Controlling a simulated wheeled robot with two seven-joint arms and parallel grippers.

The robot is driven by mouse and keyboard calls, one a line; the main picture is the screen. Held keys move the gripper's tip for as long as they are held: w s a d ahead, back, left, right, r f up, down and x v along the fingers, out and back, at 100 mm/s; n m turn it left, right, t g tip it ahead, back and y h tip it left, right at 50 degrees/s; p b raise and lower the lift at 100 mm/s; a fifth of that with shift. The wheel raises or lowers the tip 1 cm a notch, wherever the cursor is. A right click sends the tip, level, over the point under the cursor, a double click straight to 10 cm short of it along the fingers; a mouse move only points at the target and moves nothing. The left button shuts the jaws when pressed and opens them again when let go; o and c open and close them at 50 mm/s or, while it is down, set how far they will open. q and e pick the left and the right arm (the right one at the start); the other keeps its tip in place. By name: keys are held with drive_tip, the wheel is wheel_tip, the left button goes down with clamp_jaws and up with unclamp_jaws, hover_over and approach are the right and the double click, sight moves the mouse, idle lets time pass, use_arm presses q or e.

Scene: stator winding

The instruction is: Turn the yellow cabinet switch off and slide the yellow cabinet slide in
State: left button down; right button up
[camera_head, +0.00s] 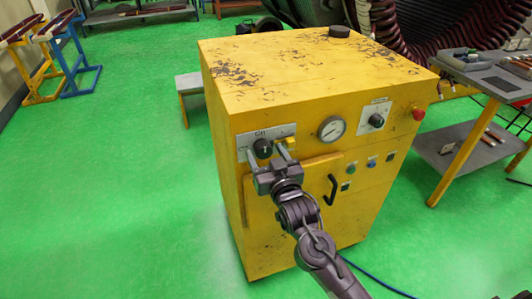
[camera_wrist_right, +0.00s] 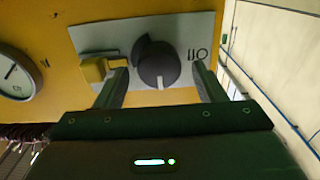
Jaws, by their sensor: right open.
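The yellow cabinet (camera_head: 320,75) stands in the middle of the head view, with chipped paint. On its front face, upper left, a grey plate (camera_head: 279,131) marked "On" carries the dark round switch (camera_head: 262,147). A yellow tab, likely the slide (camera_head: 289,143), sits just right of the switch. My right gripper (camera_head: 267,158) is open at this plate. There the yellow tab (camera_wrist_right: 94,70) lies just outside the left finger. Contact is unclear.
The front also has a gauge (camera_head: 331,128), a second knob (camera_head: 376,120), a red button (camera_head: 418,114) and a black handle (camera_head: 331,190). A grey-topped table (camera_head: 482,80) stands close on the right.

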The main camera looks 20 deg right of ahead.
drive_tip(key=shift+w, duration=0.1)
drive_tip(key=c, duration=1)
drive_tip(key=shift+o, duration=0.2)
